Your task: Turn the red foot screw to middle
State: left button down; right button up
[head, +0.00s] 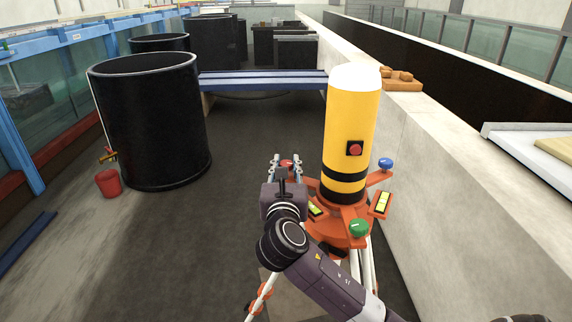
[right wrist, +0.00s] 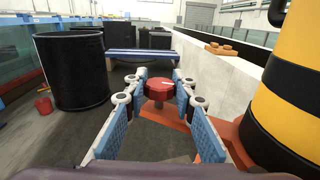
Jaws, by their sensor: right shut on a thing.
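The red foot screw (head: 287,163) is a round red knob on one orange leg of the instrument base (head: 338,228). In the right wrist view the red foot screw (right wrist: 159,89) has a small pale mark on top. My right gripper (head: 285,170) is at the screw, with its blue-padded fingers (right wrist: 158,93) on both sides of it, shut on it. A blue foot screw (head: 386,164) and a green foot screw (head: 358,228) sit on the other legs. My left gripper is out of view.
A yellow cylinder (head: 350,125) with black bands and a red button (head: 355,149) rises close right of the gripper. A pale wall (head: 420,170) runs behind it. Black tanks (head: 150,120), a red bucket (head: 108,183) and a blue beam (head: 262,80) stand farther off.

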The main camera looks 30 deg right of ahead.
grip_shut()
jog(key=shift+w+a+r+m+g+h+p, duration=0.1)
jog(key=shift+r+m+g+h+p, duration=0.05)
jog(key=shift+m+g+h+p, duration=1.55)
jog(key=shift+g+h, duration=0.2)
jog(key=m+g+h+p, duration=0.1)
jog(key=m+g+h, duration=0.1)
jog(key=g, duration=0.1)
jog(key=shift+m+g, duration=0.3)
jog(key=shift+m+g+h, duration=0.6)
jog(key=shift+m+g, duration=0.3)
jog(key=shift+g, duration=0.3)
jog(key=shift+m+g+b, duration=0.5)
jog(key=shift+m+g, duration=0.3)
jog(key=shift+g, duration=0.4)
jog(key=shift+f+m+g+h+b, duration=0.3)
jog(key=shift+m+g+b, duration=0.4)
jog(key=shift+g, duration=0.4)
jog(key=shift+r+m+g+b, duration=0.15)
jog(key=shift+m+g+b, duration=0.7)
jog(key=shift+g+b, duration=0.55)
jog(key=shift+r+m+g+b, duration=0.1)
jog(key=shift+m+g+b, duration=0.75)
jog(key=shift+g+b, duration=0.55)
